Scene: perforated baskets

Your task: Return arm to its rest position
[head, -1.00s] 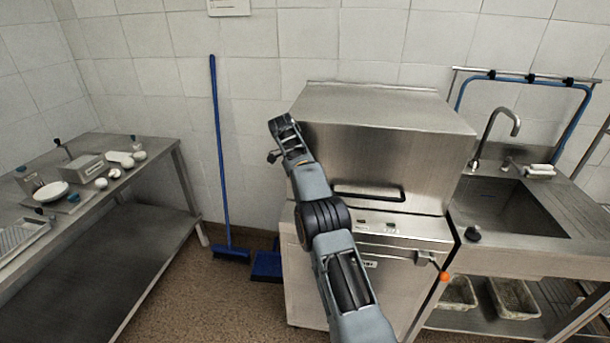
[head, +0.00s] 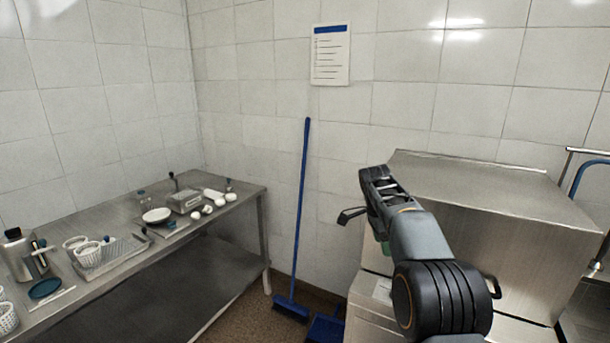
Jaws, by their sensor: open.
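My gripper (head: 352,215) is at the end of my raised arm, right of the middle in the head view. It stands in front of the left part of the steel dishwasher (head: 500,205). One dark finger sticks out to the left, and the jaws look open with nothing seen between them. The rest of the gripper is partly hidden behind its own wrist. My arm covers part of the machine's front and handle.
A steel table (head: 232,196) on the left carries bowls, a tray, perforated baskets (head: 86,254) and a flask (head: 22,253). A blue broom (head: 302,215) leans on the tiled wall beside a blue dustpan (head: 325,328).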

